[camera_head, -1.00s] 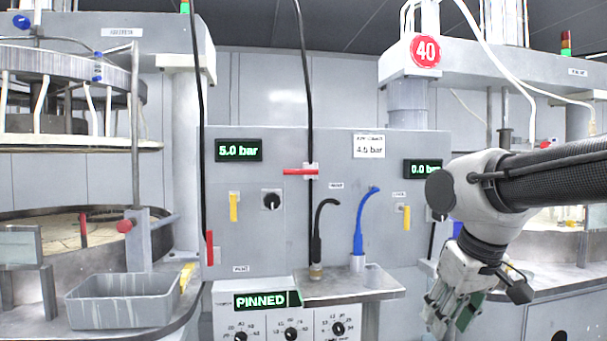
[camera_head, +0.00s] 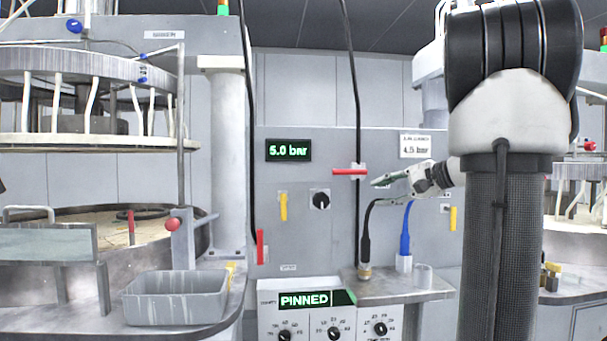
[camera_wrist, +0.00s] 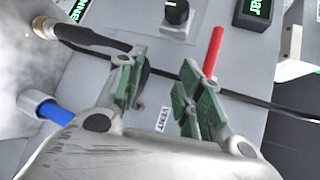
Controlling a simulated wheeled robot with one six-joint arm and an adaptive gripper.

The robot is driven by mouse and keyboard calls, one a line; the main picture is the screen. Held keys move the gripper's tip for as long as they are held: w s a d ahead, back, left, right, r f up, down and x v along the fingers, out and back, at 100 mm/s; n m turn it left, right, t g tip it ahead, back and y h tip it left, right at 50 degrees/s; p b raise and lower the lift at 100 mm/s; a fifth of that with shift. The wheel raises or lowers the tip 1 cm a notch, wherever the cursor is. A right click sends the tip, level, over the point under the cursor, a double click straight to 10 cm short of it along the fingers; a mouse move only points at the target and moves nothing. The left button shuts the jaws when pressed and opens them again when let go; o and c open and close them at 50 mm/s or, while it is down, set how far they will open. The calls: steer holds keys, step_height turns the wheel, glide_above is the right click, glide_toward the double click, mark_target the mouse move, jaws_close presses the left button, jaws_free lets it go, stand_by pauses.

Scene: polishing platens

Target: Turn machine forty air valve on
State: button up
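A red lever (camera_head: 349,172) lies horizontal on the black vertical line in the panel's middle. It also shows in the wrist view (camera_wrist: 213,52), just beyond the finger on the right. My gripper (camera_head: 378,182) is just right of this lever, with its fingers spread. In the wrist view my gripper (camera_wrist: 158,80) is open and empty, apart from the lever, with the black line passing behind the fingers. A second red lever (camera_head: 260,246) stands vertical at the panel's left. Yellow handles hang at left (camera_head: 283,206) and right (camera_head: 452,218). The 40 sign is not visible.
A black hose (camera_head: 367,235) and a blue hose (camera_head: 405,232) stand on a ledge below my gripper. The gauge display (camera_head: 289,150) reads 5.0 bar. A grey bin (camera_head: 176,298) sits at lower left. My arm covers much of the right side.

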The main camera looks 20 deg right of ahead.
steer(key=t+y, duration=0.2)
glide_toward(349, 172)
steer(key=x, duration=0.4)
steer(key=shift+n, duration=0.3)
steer(key=x, duration=0.7)
steer(key=shift+w+a, duration=0.1)
steer(key=shift+c, duration=0.3)
jaws_close()
